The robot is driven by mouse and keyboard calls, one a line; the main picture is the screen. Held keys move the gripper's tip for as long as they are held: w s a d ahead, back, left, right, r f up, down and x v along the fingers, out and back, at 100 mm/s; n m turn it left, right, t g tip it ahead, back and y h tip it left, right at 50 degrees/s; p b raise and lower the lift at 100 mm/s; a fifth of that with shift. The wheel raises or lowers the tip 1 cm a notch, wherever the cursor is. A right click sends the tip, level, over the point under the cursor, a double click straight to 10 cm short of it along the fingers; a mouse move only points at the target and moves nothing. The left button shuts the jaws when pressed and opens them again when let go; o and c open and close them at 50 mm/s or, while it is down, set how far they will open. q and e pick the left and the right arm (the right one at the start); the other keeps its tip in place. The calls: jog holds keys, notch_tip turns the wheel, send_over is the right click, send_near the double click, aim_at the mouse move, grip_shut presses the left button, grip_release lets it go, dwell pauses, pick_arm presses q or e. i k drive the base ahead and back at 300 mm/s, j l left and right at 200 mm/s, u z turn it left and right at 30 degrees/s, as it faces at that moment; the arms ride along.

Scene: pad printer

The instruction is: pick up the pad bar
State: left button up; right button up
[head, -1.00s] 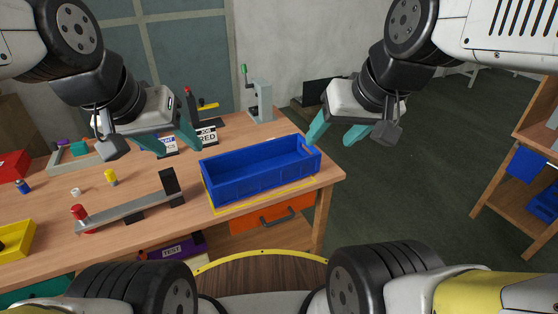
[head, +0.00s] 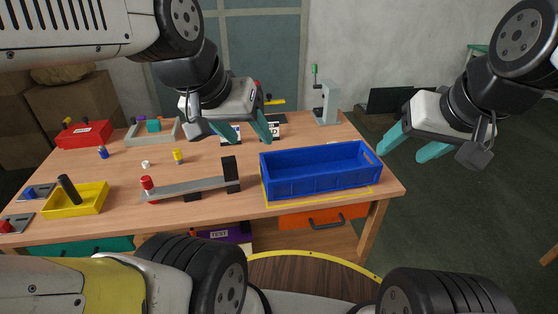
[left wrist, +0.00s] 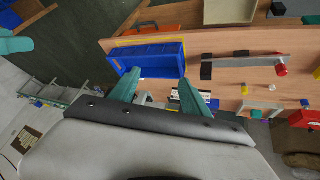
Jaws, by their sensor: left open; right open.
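The long grey bar (head: 190,187) best fits the name pad bar, though I cannot be sure. It lies across dark supports on the table, with a red and white knob at its left end and an upright black block at its right. It also shows in the left wrist view (left wrist: 245,62). My left gripper (head: 252,138) is open and empty, above the table behind the bar and to its right. Its fingers (left wrist: 155,92) show in the left wrist view. My right gripper (head: 401,156) is open and empty, right of the blue bin, past the table's right end.
A blue bin (head: 318,184) stands right of the bar, in a yellow outline. A yellow tray (head: 75,211) with a black handle-like piece is at the left. A red box (head: 84,138) and grey press (head: 326,103) stand at the back.

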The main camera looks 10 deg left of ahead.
aim_at(191, 191)
jog(key=k+j+u, duration=0.15)
jog(key=j, duration=1.2)
jog(key=i, duration=0.05)
